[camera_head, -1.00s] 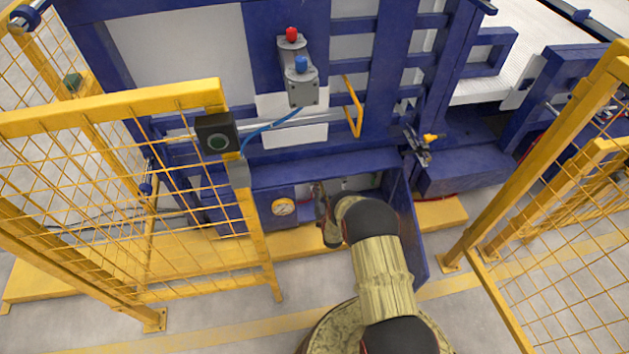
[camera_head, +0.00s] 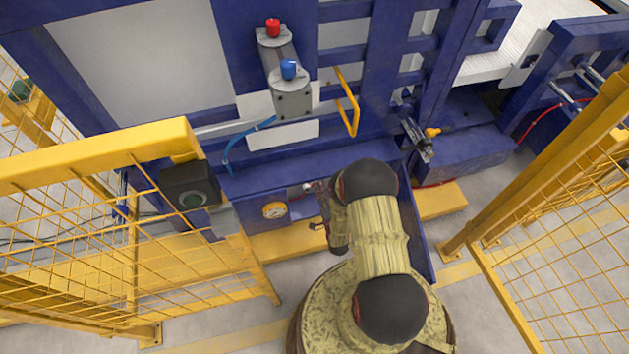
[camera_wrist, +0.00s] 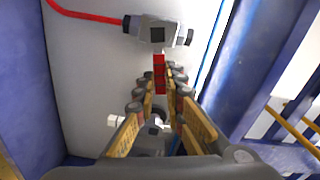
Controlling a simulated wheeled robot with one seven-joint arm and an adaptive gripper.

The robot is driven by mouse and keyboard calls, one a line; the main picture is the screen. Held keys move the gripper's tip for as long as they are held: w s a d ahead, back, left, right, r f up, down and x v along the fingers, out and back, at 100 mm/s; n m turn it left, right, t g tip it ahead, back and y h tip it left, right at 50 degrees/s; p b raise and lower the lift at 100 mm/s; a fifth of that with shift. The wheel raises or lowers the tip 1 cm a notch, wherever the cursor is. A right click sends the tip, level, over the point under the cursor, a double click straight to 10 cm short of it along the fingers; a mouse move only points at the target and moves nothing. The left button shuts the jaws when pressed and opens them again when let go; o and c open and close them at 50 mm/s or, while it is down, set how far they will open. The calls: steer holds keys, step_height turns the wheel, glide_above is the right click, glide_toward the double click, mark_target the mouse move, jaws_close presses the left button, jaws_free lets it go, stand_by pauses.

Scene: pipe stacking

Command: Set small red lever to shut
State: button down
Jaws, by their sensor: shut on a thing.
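The small red lever (camera_wrist: 160,70) shows in the wrist view, just below a grey valve fitting (camera_wrist: 158,34) with a red hose. My gripper (camera_wrist: 162,78) has its two fingertips closed in on the lever from both sides. In the head view, my gripper (camera_head: 322,212) is inside the low blue recess beside the round gauge (camera_head: 274,211). My arm hides most of the recess there, and the lever cannot be made out in that view.
Blue recess walls stand close on both sides in the wrist view, the right one (camera_wrist: 240,75) nearest. A yellow mesh fence (camera_head: 90,210) stands left and another (camera_head: 570,220) right. A yellow handle (camera_head: 347,100) and a grey block with red and blue caps (camera_head: 290,95) are above.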

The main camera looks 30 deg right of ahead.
steer(key=shift+d+f+m+b, duration=0.15)
steer(key=shift+f+m+b, duration=0.5)
steer(key=shift+m, duration=0.75)
steer(key=shift+f, duration=0.1)
steer(key=c, duration=1.8)
jaws_free()
steer(key=shift+c, duration=0.2)
steer(key=v, duration=0.7)
steer(key=shift+s, duration=0.3)
